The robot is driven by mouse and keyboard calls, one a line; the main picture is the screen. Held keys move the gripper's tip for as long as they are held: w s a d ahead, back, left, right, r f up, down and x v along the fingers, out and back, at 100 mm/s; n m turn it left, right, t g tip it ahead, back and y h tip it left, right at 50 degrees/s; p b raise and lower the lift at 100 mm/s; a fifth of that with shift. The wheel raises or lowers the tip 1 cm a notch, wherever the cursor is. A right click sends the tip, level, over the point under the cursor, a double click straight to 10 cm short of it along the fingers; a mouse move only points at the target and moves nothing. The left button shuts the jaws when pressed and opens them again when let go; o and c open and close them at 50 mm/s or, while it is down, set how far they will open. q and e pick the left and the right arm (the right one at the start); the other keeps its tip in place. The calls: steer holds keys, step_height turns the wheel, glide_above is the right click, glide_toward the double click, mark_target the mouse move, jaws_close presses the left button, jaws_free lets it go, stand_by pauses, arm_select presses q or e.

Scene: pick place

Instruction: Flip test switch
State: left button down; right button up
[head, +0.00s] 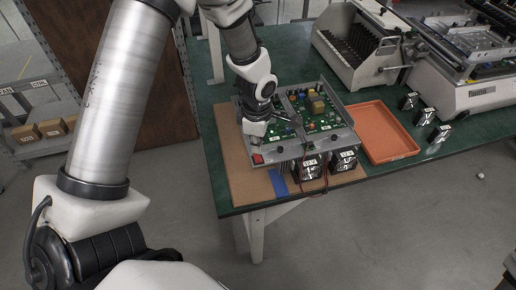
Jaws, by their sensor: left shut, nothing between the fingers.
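A grey metal test fixture (284,148) holding green circuit boards (317,108) stands on a brown board on the green table. A small red switch (258,159) sits at its front left corner; whether it is flipped on or off is too small to tell. My left gripper (257,138) is shut and empty, pointing down over the fixture's left side, just behind the red switch. It hides part of the left circuit board. I cannot tell whether its fingertips touch anything. My right gripper is not in view.
Black fan-like units (343,160) with wires are at the fixture's front edge. An empty orange tray (387,131) lies to the right, with several small black units (439,134) beyond it. Larger machines (361,45) stand behind. A blue strip (279,183) marks the brown board (239,184).

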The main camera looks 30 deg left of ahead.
mark_target(257, 155)
arm_select(q)
steer(key=shift+f+b, duration=1.05)
steer(key=shift+f, duration=0.1)
stand_by(0.9)
steer(key=shift+r, duration=0.1)
step_height(257, 155, up, 2)
steer(key=shift+r+p, duration=0.1)
steer(key=shift+p, duration=0.85)
steer(key=shift+r+p, duration=1.65)
steer(key=shift+r, duration=0.7)
